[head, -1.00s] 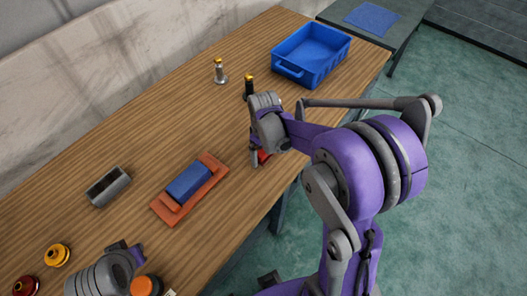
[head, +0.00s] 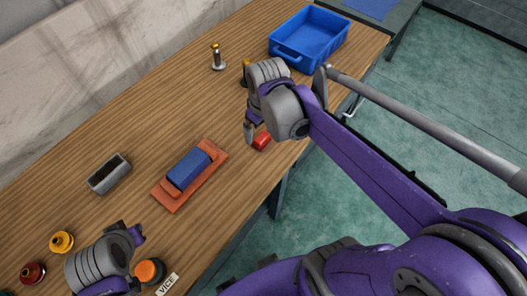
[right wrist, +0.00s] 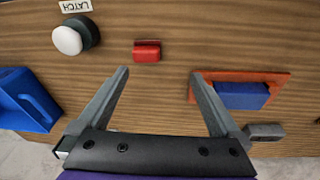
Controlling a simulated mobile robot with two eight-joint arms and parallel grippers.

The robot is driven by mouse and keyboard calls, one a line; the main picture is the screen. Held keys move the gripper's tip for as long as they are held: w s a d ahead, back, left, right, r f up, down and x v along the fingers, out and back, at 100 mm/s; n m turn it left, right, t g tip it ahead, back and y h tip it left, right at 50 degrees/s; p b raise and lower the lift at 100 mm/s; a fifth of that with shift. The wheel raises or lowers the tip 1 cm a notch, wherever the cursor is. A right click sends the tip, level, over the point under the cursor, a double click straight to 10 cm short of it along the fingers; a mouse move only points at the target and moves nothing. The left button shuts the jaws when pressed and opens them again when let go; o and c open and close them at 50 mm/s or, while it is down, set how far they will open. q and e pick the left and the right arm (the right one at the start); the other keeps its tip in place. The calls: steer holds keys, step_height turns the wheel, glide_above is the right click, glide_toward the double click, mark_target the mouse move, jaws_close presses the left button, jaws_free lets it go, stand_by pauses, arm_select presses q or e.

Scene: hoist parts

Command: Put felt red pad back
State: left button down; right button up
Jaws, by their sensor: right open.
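A small red pad (head: 262,141) lies on the wooden table near its front edge. It also shows in the right wrist view (right wrist: 147,51), beyond the fingertips and between their lines. My right gripper (head: 250,132) is open and empty, just above and beside the pad; its spread fingers show in the right wrist view (right wrist: 159,73). My left gripper (head: 134,234) is at the lower left, away from the pad; its jaws are too unclear to judge.
An orange base (head: 172,199) carries a blue block (head: 189,169). A grey hollow block (head: 109,175), a blue bin (head: 318,44), a metal peg (head: 217,58), yellow (head: 61,242), red (head: 33,273) and orange (head: 149,271) knobs, and a white LATCH knob (right wrist: 70,38) stand around.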

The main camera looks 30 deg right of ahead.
steer(key=s+a+f+m+t, duration=0.2)
steer(key=s+a+m+t, duration=0.1)
steer(key=s, duration=0.6)
steer(key=shift+a+f+t, duration=0.3)
steer(key=shift+a+t, duration=0.2)
steer(key=shift+a, duration=0.1)
stand_by(0.3)
